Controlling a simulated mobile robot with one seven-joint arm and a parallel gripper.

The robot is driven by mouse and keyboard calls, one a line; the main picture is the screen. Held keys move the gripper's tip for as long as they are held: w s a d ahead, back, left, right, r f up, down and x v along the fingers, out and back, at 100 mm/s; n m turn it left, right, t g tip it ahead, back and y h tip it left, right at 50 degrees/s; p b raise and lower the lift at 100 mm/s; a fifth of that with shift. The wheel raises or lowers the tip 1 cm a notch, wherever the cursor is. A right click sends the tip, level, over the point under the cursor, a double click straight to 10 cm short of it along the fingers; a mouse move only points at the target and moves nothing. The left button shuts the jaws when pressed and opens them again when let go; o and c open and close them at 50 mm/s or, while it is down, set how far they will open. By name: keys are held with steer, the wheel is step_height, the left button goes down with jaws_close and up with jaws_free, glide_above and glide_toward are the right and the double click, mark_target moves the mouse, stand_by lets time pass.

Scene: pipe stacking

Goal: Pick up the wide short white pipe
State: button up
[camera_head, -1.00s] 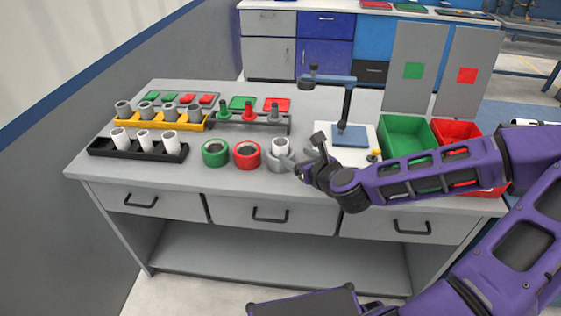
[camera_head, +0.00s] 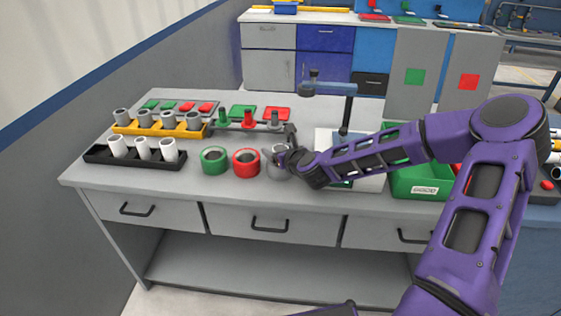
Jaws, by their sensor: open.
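A white pipe (camera_head: 279,148) stands upright in the grey ring (camera_head: 271,172), to the right of the red ring (camera_head: 246,161). My gripper (camera_head: 285,148) is open at this pipe, with a finger near each side; whether they touch it is too small to tell. The gripper hides part of the pipe and the ring. Three more white pipes stand in the black tray (camera_head: 96,155) at the left: a left one (camera_head: 117,146), a thinner middle one (camera_head: 143,149) and a right one (camera_head: 169,150).
A green ring (camera_head: 214,160) stands left of the red one. A yellow rack (camera_head: 152,130) with grey pipes and a grey rack (camera_head: 233,128) with coloured fittings are behind. A green bin (camera_head: 412,184) is at the right. My forearm covers part of the white board (camera_head: 371,181).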

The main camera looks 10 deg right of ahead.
steer(key=shift+w+a+f, duration=0.15)
steer(key=shift+w+f, duration=0.05)
steer(key=shift+w, duration=0.2)
jaws_close()
